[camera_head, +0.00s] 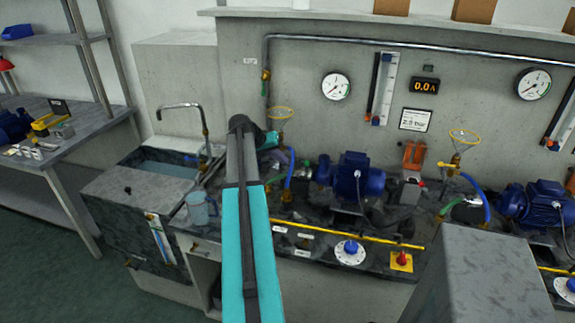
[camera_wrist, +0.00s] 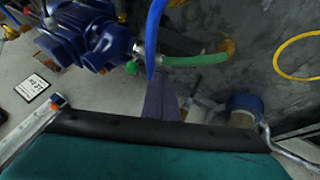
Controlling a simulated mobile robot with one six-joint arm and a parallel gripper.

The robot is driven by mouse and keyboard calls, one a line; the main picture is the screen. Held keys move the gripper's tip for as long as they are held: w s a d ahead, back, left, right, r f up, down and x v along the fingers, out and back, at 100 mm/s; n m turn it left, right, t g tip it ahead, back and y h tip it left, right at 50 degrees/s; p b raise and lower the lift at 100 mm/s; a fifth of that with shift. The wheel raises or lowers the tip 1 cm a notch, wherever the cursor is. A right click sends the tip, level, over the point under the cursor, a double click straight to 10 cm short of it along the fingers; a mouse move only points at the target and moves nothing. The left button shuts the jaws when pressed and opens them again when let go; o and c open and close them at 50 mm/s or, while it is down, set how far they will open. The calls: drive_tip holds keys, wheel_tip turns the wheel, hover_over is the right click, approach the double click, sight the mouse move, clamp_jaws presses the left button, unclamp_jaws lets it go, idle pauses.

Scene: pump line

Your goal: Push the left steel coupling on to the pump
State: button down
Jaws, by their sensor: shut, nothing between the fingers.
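The left pump (camera_head: 352,178) is a blue motor unit on the stone-topped bench. In the wrist view it shows at the upper left (camera_wrist: 88,38). The left steel coupling (camera_wrist: 142,50) is a small grey piece between the pump and the hoses, beside a green fitting (camera_wrist: 131,68); in the head view it is too small to make out clearly. My gripper (camera_wrist: 163,88) shows as a narrow purple-grey shape, shut and empty, close to the coupling and hoses. Whether it touches the coupling cannot be told. In the head view my arm mostly hides the gripper.
A blue hose (camera_wrist: 154,35) and a green hose (camera_wrist: 195,60) run close by the fingers. A yellow rail (camera_head: 345,235) crosses the bench front. A jug (camera_head: 201,210) and sink lie left; a second pump (camera_head: 535,205) is right.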

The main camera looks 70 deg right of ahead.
drive_tip(key=b+v, duration=0.1)
drive_tip(key=v, duration=0.5)
idle(0.6)
